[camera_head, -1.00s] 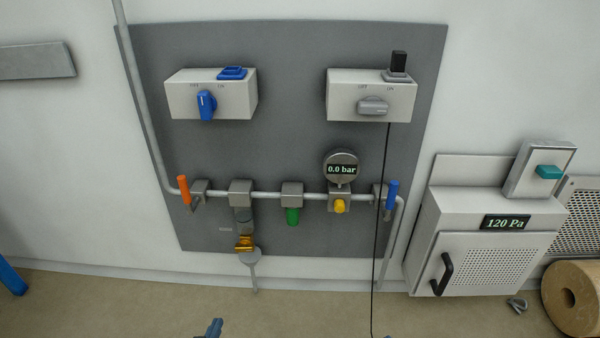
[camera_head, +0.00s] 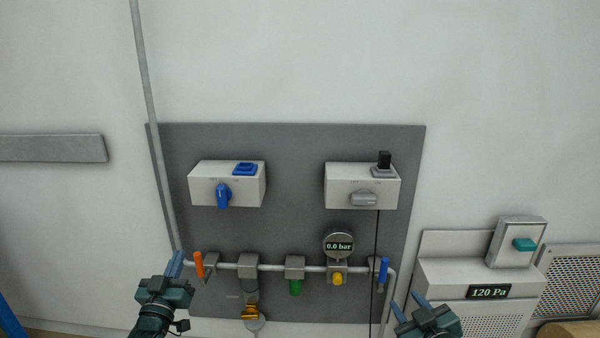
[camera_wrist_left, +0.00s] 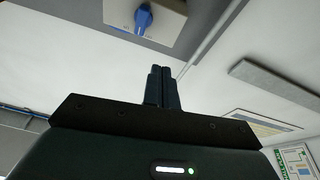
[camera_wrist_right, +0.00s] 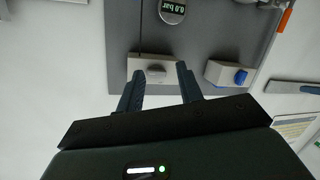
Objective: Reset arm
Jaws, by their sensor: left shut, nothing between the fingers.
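My left gripper (camera_head: 176,258) is raised at the lower left of the grey wall panel (camera_head: 300,228), with its blue fingertips just left of the orange lever (camera_head: 198,263). In the left wrist view its fingers (camera_wrist_left: 161,72) are together and hold nothing. My right gripper (camera_head: 407,303) is at the lower right, right of the blue lever (camera_head: 384,270). In the right wrist view its fingers (camera_wrist_right: 158,76) are apart with nothing between them. Both grippers appear to be in front of the wall; I cannot tell how far.
The panel carries a box with a blue knob (camera_head: 223,196), a box with a grey knob (camera_head: 363,199), a pipe with green (camera_head: 295,288) and yellow (camera_head: 338,279) knobs, and a gauge reading 0.0 bar (camera_head: 339,245). A white cabinet (camera_head: 450,270) stands at right.

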